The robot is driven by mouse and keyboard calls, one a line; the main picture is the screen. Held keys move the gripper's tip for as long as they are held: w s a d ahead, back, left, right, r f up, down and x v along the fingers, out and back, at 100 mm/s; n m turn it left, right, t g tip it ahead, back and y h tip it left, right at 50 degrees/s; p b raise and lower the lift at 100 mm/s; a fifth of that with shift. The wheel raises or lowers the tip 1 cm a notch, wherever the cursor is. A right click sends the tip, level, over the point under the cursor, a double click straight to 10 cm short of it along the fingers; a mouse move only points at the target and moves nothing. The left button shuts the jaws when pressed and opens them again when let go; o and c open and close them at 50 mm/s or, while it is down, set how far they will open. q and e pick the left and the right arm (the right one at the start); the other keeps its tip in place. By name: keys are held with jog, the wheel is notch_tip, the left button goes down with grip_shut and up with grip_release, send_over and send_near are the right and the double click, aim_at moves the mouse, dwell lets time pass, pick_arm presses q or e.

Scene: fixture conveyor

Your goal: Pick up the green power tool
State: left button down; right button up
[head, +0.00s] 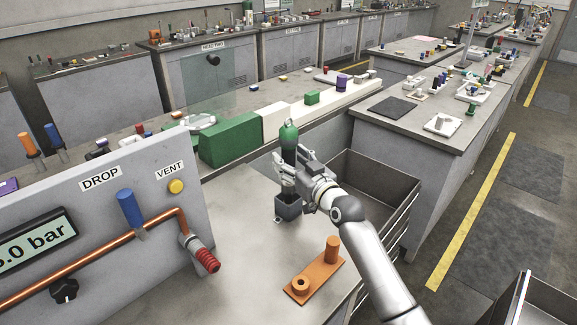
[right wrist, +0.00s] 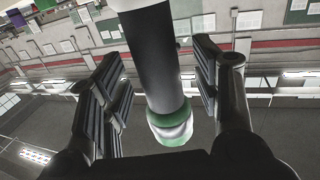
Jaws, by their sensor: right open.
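The green power tool (head: 289,136) stands upright in a small dark grey holder (head: 289,207) on the worktop in the head view. Its top is green and its body is dark. My right gripper (head: 284,170) is at the tool's body, and its arm comes in from the lower right. In the right wrist view, the tool's dark shaft with a green and white end (right wrist: 172,124) passes between the two fingers (right wrist: 155,85). The fingers are apart, with gaps showing beside the shaft. The gripper hides part of the tool's body. My left gripper is out of view.
An orange fixture (head: 316,279) with a peg lies at the worktop's front. A grey panel (head: 105,200) with a copper pipe stands at the left. Green and white blocks (head: 230,138) line the bench behind. An open grey drawer (head: 375,172) is to the right.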

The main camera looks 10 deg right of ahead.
jog(key=shift+x, duration=0.8)
jog(key=shift+f, duration=0.1)
grip_shut()
jog(key=shift+r, duration=0.2)
